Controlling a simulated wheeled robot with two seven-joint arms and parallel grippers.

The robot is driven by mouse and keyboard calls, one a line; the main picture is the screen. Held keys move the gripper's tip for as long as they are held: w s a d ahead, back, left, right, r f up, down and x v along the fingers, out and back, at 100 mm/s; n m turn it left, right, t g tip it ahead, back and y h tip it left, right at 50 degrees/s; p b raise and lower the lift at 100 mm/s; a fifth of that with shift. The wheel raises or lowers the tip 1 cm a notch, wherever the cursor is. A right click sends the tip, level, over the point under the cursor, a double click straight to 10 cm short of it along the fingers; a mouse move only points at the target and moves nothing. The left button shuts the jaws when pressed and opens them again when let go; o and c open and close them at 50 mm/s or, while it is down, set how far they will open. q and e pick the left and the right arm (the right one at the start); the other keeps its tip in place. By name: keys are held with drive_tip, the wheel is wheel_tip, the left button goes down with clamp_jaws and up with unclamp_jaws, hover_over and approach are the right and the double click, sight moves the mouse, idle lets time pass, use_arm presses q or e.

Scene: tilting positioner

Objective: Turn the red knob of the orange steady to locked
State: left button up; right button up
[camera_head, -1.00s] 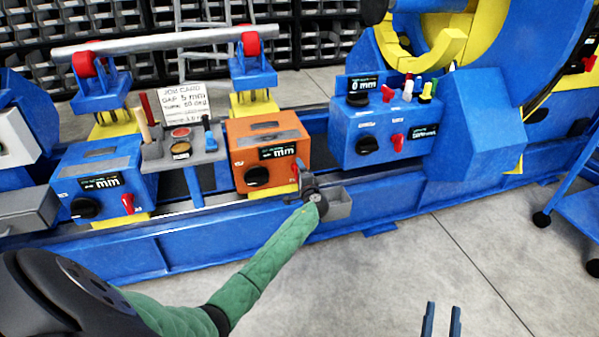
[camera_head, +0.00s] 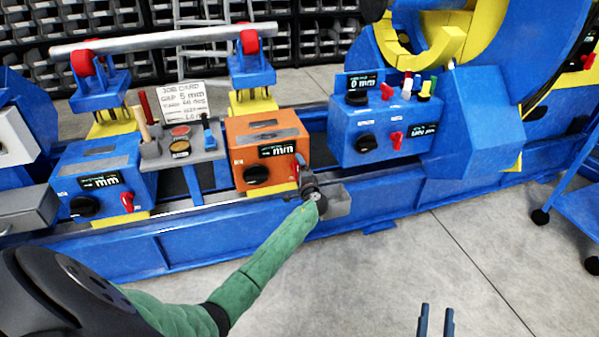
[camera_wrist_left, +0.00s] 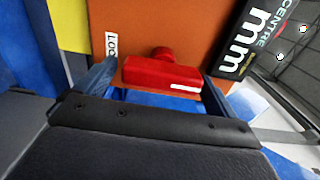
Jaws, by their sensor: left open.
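The orange steady (camera_head: 240,150) stands on the blue bed, with a black dial and a small display on its front. Its red knob (camera_wrist_left: 165,75) is a bar handle, lying nearly crosswise in the left wrist view with a white mark near its right end. My left gripper (camera_head: 301,168) is at the steady's right front edge. Its open fingers (camera_wrist_left: 158,88) stand on either side of the knob; whether they touch it I cannot tell. A white label (camera_wrist_left: 112,45) reading "LOC" is partly hidden. My right gripper (camera_head: 435,322) is open and empty over the floor.
A blue steady (camera_head: 65,170) with its own red knob stands left. A grey tool tray (camera_head: 185,152) and job card (camera_head: 185,100) lie between the steadies. The front floor is clear.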

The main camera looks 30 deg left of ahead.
use_arm(q)
drive_tip(key=shift+s+d, duration=0.25)
drive_tip(key=shift+d, duration=0.05)
drive_tip(key=v, duration=0.7)
use_arm(e)
wheel_tip(320, 180, down, 6)
drive_tip(key=g, duration=0.2)
drive_tip(key=shift+w+a+f, duration=0.15)
drive_tip(key=shift+w+a, duration=0.05)
drive_tip(key=shift+a, duration=0.1)
drive_tip(key=shift+r, duration=0.35)
